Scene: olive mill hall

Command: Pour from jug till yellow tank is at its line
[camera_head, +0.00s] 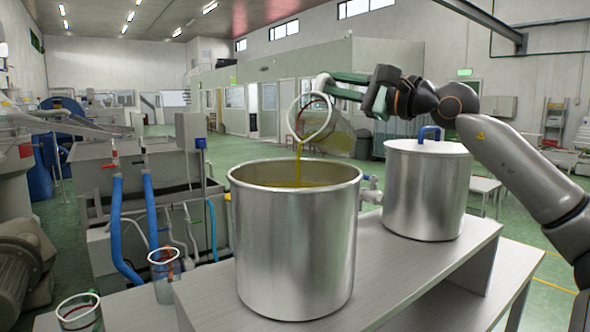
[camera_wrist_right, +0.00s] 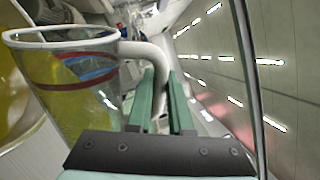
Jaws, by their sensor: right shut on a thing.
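A clear jug (camera_head: 338,135) with a white rim is tipped in the air above an open steel tank (camera_head: 294,250), its mouth towards the left. A thin yellow stream (camera_head: 298,165) falls from it into the tank, where yellow-green liquid (camera_head: 295,183) shows below the rim. I cannot make out a line inside the tank. My right gripper (camera_head: 328,84), with green fingers, is shut on the jug's white handle. In the right wrist view the jug (camera_wrist_right: 75,85) shows red and blue bands, and its handle (camera_wrist_right: 150,52) lies between the fingers. My left gripper is out of view.
A lidded steel tank (camera_head: 426,195) with a blue handle stands right of the open one on the grey table (camera_head: 400,275). Two clear vessels (camera_head: 165,275) (camera_head: 80,312) stand at the lower left. A tap (camera_head: 371,192) shows between the tanks.

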